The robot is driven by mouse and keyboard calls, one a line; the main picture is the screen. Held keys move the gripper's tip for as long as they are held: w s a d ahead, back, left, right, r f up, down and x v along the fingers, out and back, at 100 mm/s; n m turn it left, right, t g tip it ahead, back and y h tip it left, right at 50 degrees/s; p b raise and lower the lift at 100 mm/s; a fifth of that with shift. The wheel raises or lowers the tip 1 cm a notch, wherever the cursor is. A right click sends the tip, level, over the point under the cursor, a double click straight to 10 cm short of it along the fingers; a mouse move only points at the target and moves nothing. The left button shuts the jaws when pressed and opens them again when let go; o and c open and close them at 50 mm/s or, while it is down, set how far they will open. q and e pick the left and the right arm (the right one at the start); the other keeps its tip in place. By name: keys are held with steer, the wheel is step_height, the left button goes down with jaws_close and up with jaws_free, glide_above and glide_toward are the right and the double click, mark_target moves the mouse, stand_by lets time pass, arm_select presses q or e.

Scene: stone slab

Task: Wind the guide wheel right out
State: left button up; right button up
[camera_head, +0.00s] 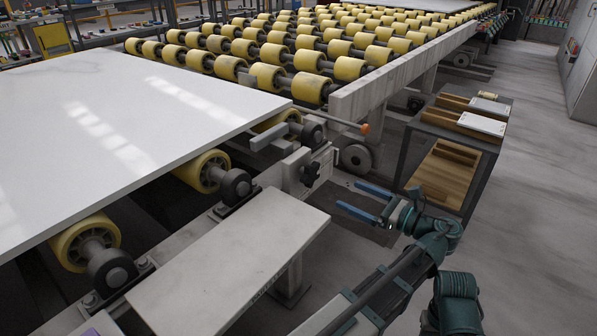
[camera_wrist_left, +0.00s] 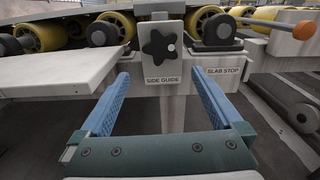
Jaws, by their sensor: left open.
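The guide wheel is a black star-shaped knob (camera_head: 310,174) on a grey block at the roller frame's side. In the left wrist view the knob (camera_wrist_left: 158,46) sits above the label SIDE GUIDE, near the top middle. My left gripper (camera_head: 348,196) is open and empty, its blue fingers pointing at the frame. The knob is ahead of the fingertips and apart from them. In the wrist view the fingers (camera_wrist_left: 161,77) stand to either side below the knob, which appears roughly centred between them. My right gripper is not in view.
A pale slab (camera_head: 120,110) lies on yellow rollers. A grey shelf plate (camera_head: 230,260) is left of the gripper. An orange-ended lever (camera_head: 365,129) shows behind the knob, beside SLAB STOP in the wrist view. A dark cart (camera_head: 455,160) with wooden trays stands at right.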

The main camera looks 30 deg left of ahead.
mark_target(313, 178)
arm_select(q)
steer(key=a, duration=0.9)
steer(key=w+a, duration=0.1)
steer(key=a, duration=0.4)
steer(key=shift+c, duration=0.3)
steer(key=c, duration=1)
